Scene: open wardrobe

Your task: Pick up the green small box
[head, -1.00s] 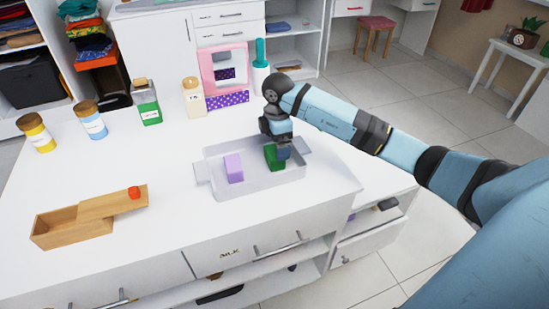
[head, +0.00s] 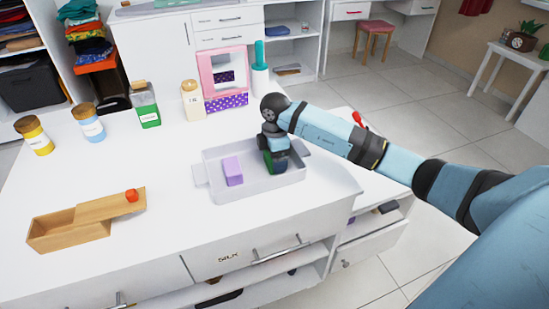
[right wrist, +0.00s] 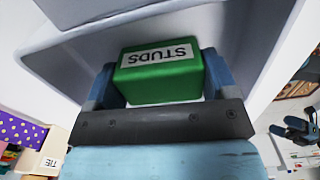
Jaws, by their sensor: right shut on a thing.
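The green small box (head: 268,161) is in the right part of the pale grey tray (head: 224,197), mostly hidden behind my right gripper in the head view. In the right wrist view the green box (right wrist: 165,80) has a white label reading "STUDS" and sits between the two blue fingers. My right gripper (head: 275,155) is shut on it, pointing down into the tray. I cannot tell whether the box touches the tray floor. A purple box (head: 233,170) stands in the left part of the tray. My left gripper is not in the head view.
A wooden box with a sliding lid and red knob (head: 70,230) lies at the front left. Several jars, such as the yellow jar (head: 36,138), stand along the back. A pink-framed mirror (head: 224,75) stands behind the tray.

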